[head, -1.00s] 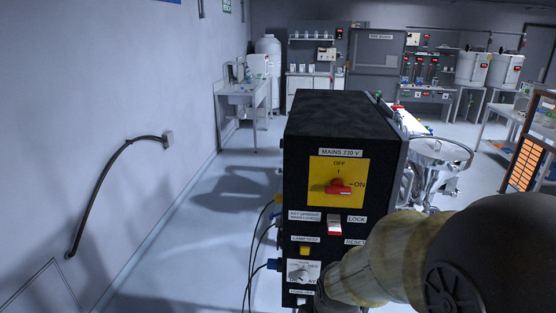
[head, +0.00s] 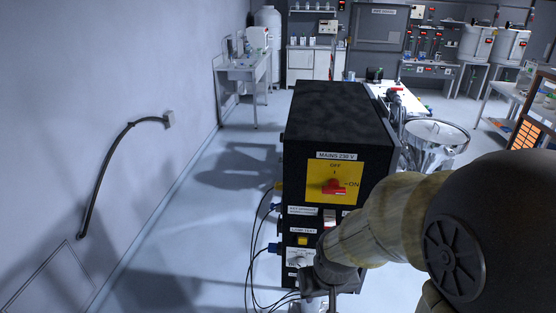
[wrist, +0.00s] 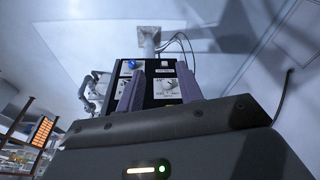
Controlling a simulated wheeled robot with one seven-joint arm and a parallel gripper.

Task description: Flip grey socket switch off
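The black control box (head: 325,130) stands upright in the middle of the head view. In the wrist view its lower front shows a white dial plate (wrist: 167,88), and past it a small label and a small pale switch (wrist: 164,63) that looks like the grey socket switch. A blue socket (wrist: 133,64) is to its left. The switch's position is too small to tell. My gripper (head: 315,300) is in front of the lower box in the head view, hiding the lowest controls. Its two fingers (wrist: 160,95) are apart and empty, with the dial plate seen between them.
A red mains switch on a yellow plate (head: 334,184) and a yellow lamp-test button (head: 303,240) are above my gripper. Cables (head: 252,270) hang at the box's left side. A steel hopper (head: 428,140) stands behind right. The floor at left is clear.

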